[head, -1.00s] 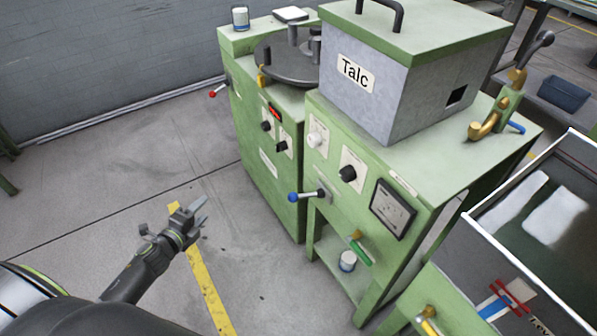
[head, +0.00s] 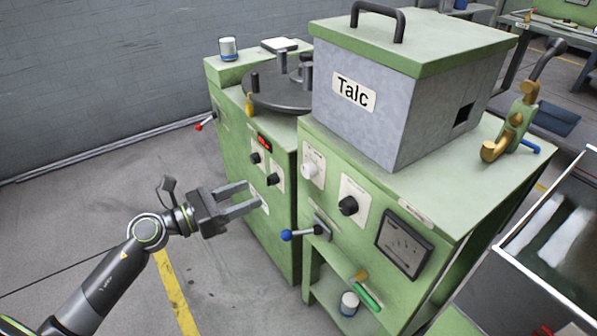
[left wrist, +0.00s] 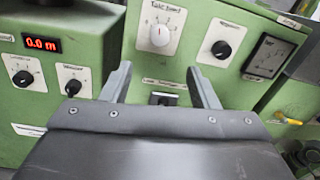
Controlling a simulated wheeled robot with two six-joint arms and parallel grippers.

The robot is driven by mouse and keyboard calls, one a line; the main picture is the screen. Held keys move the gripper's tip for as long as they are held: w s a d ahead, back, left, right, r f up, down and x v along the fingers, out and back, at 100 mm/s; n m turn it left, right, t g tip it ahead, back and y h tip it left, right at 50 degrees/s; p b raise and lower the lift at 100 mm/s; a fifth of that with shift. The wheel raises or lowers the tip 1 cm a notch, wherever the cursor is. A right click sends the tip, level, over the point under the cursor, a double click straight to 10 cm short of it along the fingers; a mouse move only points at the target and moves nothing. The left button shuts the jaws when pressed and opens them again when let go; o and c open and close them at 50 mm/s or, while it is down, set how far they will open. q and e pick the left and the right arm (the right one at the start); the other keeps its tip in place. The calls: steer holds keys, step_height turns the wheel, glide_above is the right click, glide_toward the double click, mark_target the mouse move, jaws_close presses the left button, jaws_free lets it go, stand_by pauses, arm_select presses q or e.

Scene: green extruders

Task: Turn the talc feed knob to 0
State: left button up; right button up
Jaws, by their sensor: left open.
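The talc feed knob (head: 311,170) is a white dial on a white plate on the front of the green machine under the Talc box (head: 360,115). In the left wrist view the white knob (left wrist: 159,36) sits under a label that seems to read Talc feed, with small digits around it. I cannot tell its exact setting. My left gripper (head: 252,195) is open and empty, in front of the machines and left of the knob. In the left wrist view its fingertips (left wrist: 160,72) stand apart below the knob, touching nothing visible. My right gripper is out of view.
A black knob (head: 348,206) is right of the white one, with a meter (head: 404,243) beyond it. A blue-tipped lever (head: 305,233) sticks out below. The left machine has two black knobs and a red display (head: 264,142). Floor at left is open.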

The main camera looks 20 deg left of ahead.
mark_target(304, 172)
arm_select(q)
steer(key=p+x, duration=0.1)
steer(key=x, duration=1.3)
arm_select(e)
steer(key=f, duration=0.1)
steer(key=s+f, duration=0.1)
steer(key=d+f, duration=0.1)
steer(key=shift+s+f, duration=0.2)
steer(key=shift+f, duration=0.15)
arm_select(q)
steer(key=shift+s, duration=0.1)
steer(key=c, duration=1)
